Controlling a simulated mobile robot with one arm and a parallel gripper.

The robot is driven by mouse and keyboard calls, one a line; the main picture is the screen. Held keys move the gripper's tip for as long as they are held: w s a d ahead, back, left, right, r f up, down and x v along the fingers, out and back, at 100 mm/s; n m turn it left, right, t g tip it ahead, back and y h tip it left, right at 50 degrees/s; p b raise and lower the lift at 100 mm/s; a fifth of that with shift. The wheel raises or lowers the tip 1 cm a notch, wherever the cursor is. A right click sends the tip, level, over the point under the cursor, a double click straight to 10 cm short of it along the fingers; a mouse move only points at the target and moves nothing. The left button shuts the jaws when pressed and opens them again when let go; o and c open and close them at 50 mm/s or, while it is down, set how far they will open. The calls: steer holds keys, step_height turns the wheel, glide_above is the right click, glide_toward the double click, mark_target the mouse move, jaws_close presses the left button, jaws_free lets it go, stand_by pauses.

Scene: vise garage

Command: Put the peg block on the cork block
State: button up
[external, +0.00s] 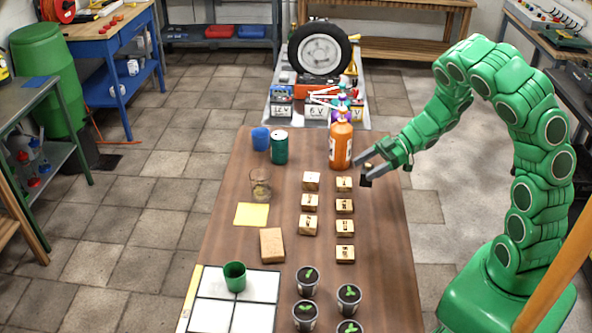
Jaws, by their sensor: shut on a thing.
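My gripper (368,165) is over the right edge of the brown table, beside the orange bottle. It is shut on a small dark thing (366,181) that shows at the fingertips. I cannot tell whether this is the peg block. Several small pale wooden blocks with dark markings stand in two columns, a left one (310,202) and a right one (345,206). The markings are too small to read, so I cannot tell which is the cork block. A larger plain tan block (271,245) lies left of them.
The orange bottle (341,143) stands close left of my gripper. A green can (279,147), a blue cup (260,139), a glass jar (261,188) and a yellow sheet (252,214) are farther left. Potted seedlings (307,283) and a white tiled board (211,284) are in front.

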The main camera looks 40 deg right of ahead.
steer(key=s+a+r+n+g, duration=0.1)
steer(key=s+a+r, duration=0.1)
steer(key=a, duration=0.6)
steer(key=s+a+r, duration=0.2)
steer(key=a, duration=0.7)
steer(key=s+a+r+n+g, duration=0.1)
steer(key=s+a+r, duration=0.1)
steer(key=a, duration=0.6)
glide_above(272, 241)
steer(key=shift+y, duration=0.3)
steer(key=shift+f, duration=6.75)
steer(key=shift+f, duration=0.1)
steer(key=o, duration=1.1)
steer(key=shift+c, duration=0.2)
